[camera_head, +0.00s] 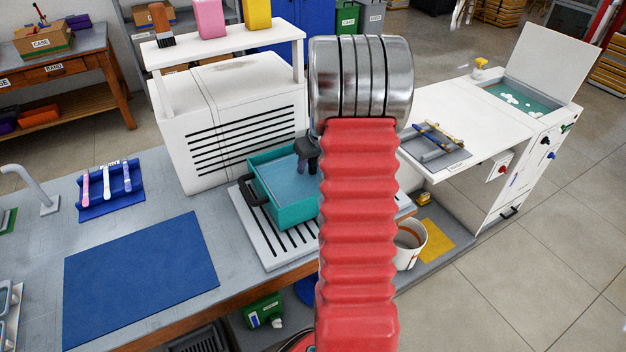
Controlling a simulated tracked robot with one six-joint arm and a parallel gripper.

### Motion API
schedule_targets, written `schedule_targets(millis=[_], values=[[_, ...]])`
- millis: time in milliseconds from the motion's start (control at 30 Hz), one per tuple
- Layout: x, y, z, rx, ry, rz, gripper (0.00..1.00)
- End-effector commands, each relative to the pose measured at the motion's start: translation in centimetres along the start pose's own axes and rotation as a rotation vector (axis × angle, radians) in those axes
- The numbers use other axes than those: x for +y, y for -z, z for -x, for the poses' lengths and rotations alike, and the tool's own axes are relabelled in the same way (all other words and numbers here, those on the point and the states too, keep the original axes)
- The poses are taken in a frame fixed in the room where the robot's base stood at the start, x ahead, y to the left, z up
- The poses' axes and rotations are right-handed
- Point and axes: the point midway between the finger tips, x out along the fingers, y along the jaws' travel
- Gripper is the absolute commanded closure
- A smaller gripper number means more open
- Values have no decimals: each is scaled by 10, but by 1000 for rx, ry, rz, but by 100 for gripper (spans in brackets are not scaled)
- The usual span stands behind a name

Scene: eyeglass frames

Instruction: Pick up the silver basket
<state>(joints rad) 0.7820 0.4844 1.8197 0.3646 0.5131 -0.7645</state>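I cannot pick out a silver basket for certain in the head view; my red bellows arm with its metal joint covers the middle. A teal tub (277,215) with bluish liquid and a dark handle stands on a white slotted drainer. My gripper (304,168) shows only partly, as dark finger parts over the tub's right side, left of my arm. Whether it is open or holds anything is hidden. The tub's right part is also hidden behind my arm.
A white slatted machine (235,125) stands behind the tub. A blue mat (140,275) and a blue rack (110,195) with coloured frames lie to the left. At right are a white table with a grey tray (436,150) and a white bucket (408,245).

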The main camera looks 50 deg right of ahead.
Motion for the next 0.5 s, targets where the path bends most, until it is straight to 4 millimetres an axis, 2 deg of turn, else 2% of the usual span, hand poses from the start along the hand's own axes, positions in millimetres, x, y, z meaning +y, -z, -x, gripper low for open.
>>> schedule_targets(millis=[67, 500], values=[[0, 0, 0, 0, 0, 0, 66], [0, 0, 0, 0, 0, 0, 97]])
